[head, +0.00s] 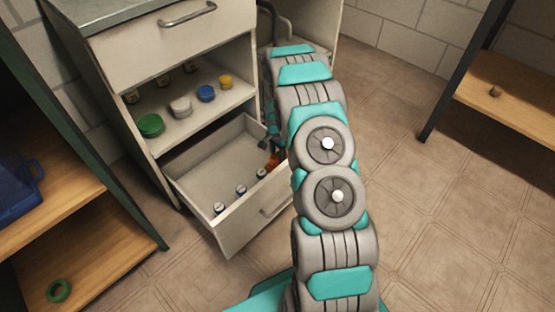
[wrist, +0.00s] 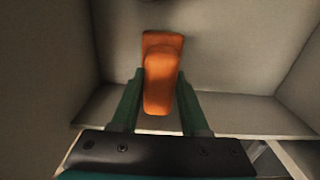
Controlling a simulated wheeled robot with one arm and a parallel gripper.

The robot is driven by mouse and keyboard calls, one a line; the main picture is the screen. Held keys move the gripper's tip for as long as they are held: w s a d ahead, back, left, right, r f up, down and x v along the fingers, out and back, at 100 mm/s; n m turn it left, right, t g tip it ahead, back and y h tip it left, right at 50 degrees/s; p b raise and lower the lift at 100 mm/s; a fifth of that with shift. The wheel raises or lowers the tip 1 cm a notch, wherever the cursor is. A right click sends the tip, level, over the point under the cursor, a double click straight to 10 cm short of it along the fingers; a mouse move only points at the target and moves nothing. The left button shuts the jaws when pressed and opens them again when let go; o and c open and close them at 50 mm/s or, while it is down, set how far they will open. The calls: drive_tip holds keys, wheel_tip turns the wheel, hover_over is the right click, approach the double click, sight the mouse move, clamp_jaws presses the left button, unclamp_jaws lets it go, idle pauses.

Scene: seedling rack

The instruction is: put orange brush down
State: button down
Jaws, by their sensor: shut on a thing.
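The orange brush (wrist: 162,80) is between the two green fingers of my gripper (wrist: 161,100) in the wrist view. My gripper is shut on it. Light drawer walls and floor surround the brush in that view; whether it touches the drawer floor I cannot tell. In the head view a small part of the orange brush (head: 273,160) shows at the right end of the open drawer (head: 205,173). My arm hides most of the gripper there.
Several small white-and-blue jars (head: 241,190) stand along the drawer's front. The shelf above holds a green lid (head: 151,125) and white, blue and yellow jars. Wooden shelves stand left and right. A green ring (head: 59,290) lies at lower left. The drawer's left part is bare.

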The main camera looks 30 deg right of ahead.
drive_tip(key=shift+f, duration=1)
drive_tip(key=shift+f, duration=0.15)
drive_tip(key=shift+c, duration=2)
unclamp_jaws()
